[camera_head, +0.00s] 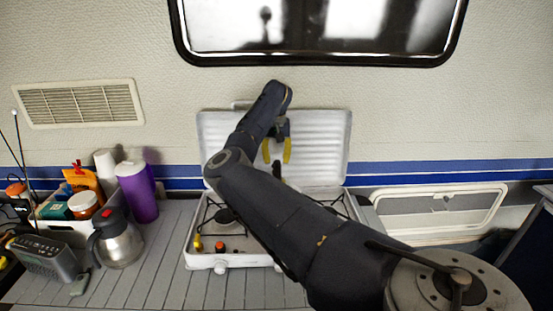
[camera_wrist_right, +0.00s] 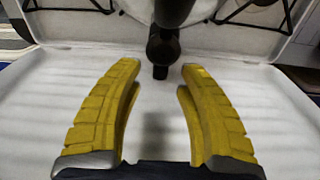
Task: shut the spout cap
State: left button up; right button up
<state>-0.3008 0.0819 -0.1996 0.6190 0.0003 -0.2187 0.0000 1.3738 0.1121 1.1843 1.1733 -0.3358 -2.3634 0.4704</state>
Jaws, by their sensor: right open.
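My right gripper (camera_head: 277,156), with yellow fingers, is open in front of the raised white stove lid. In the right wrist view its two fingers (camera_wrist_right: 158,75) stand apart with nothing between them. A dark, spout-like part (camera_wrist_right: 163,50) shows just beyond the fingertips, apart from them. Its dark tip also shows below the gripper in the head view (camera_head: 277,171). I cannot tell whether it carries the cap, or whether a cap is open. What it belongs to is mostly hidden behind my right arm. My left gripper is not in view.
The white camping stove (camera_head: 204,260) stands open on the slatted counter (camera_head: 150,285), with its lid (camera_head: 325,140) raised. At left are a steel jug (camera_head: 122,247), a purple tumbler (camera_head: 139,192) and a radio (camera_head: 43,257). The counter between jug and stove is clear.

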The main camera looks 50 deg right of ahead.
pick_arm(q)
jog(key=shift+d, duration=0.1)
pick_arm(e)
notch_tip(320, 180, up, 12)
dwell(0.5)
